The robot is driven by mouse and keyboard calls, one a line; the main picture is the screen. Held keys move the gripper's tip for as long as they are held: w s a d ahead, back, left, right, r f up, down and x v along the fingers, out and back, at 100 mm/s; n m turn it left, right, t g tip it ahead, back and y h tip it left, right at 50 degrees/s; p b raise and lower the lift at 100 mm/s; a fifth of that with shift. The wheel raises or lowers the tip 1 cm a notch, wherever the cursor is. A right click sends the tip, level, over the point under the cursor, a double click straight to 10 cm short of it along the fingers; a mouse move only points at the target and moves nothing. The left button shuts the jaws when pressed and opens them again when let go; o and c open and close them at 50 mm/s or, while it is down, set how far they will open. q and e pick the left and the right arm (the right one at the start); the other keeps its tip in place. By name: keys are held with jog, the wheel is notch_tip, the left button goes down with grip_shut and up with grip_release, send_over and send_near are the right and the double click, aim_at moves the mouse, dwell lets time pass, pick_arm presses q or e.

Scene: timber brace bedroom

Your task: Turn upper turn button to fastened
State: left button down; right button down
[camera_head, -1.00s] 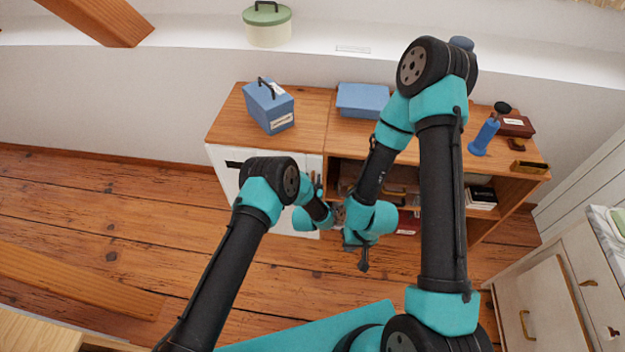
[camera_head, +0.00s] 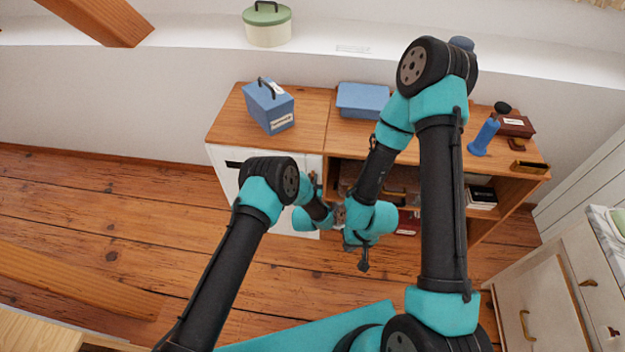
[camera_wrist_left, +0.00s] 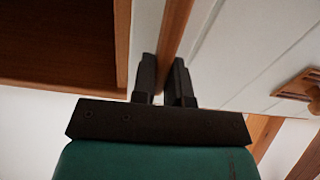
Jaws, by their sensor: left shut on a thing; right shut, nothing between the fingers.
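The cabinet's white door (camera_head: 230,180) is on the left of its front, partly covered by my left arm. My left gripper (camera_head: 340,214) is at the door's right edge, by the open shelves. In the left wrist view my left gripper (camera_wrist_left: 165,80) has its dark fingers close together, with a narrow wood-coloured piece between them. It looks like the upper turn button, but the fingers hide most of it and its angle cannot be told. The white door (camera_wrist_left: 235,50) lies right of the fingers. My right gripper (camera_head: 363,265) is shut and empty, lower in front of the cabinet.
A blue box (camera_head: 268,108) with a handle and a flat blue box (camera_head: 362,99) stand on the cabinet top. A blue hand tool (camera_head: 484,136) stands at its right. In the wrist view a wooden fitting (camera_wrist_left: 298,86) shows at right. Floor at left is open.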

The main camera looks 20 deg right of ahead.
pick_arm(q)
jog(key=shift+n, duration=0.3)
jog(key=n, duration=0.5)
jog(key=a+f+n, duration=0.1)
jog(key=n, duration=0.5)
jog(key=w+a+f+n, duration=0.1)
jog(key=n, duration=0.4)
jog(key=shift+a+f+n, duration=0.1)
jog(key=shift+f+n, duration=0.05)
jog(key=shift+n, duration=0.15)
jog(key=c, duration=1.1)
grip_release()
jog(key=shift+c, duration=0.2)
jog(key=shift+s, duration=0.1)
